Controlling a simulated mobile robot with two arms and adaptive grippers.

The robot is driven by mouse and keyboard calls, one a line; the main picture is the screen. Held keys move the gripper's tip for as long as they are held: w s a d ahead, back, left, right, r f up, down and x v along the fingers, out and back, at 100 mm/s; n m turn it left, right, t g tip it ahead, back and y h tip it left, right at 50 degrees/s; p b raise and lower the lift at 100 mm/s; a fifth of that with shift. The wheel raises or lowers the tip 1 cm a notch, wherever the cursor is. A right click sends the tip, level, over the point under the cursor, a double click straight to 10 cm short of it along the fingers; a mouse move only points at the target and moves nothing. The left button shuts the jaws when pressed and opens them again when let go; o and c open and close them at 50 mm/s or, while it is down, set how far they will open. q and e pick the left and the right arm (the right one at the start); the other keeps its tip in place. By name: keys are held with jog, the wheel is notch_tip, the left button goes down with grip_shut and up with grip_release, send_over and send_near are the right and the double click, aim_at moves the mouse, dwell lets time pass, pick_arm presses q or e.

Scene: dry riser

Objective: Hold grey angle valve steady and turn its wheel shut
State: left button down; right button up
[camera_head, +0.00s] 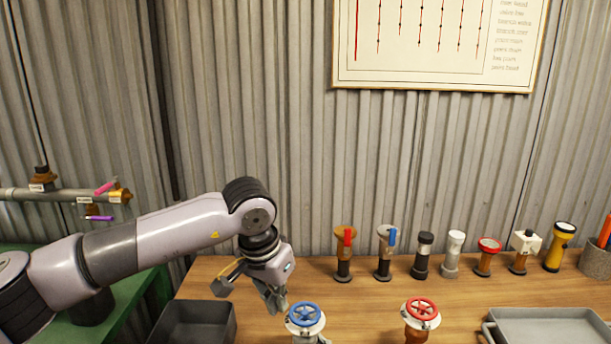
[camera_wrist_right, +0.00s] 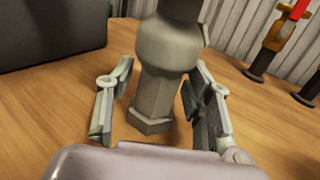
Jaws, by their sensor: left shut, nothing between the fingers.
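The grey angle valve (camera_head: 306,322) with a blue wheel (camera_head: 306,315) stands at the bottom edge of the head view, its lower part cut off. My left gripper (camera_head: 276,304) is shut and empty, pointing down just left of the blue wheel. In the right wrist view, a grey valve body (camera_wrist_right: 160,75) with a hexagonal foot stands on the wood. My right gripper (camera_wrist_right: 160,115) has its fingers apart, one on each side of this body. A gap shows at the left finger; whether the right finger touches cannot be told.
A valve with a red wheel (camera_head: 421,310) stands to the right. Several fittings and a yellow torch (camera_head: 560,246) line the back of the wooden table (camera_head: 250,268). A dark grey bin (camera_head: 195,322) is at left, a grey tray (camera_head: 550,325) at right.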

jog(key=shift+o, duration=1)
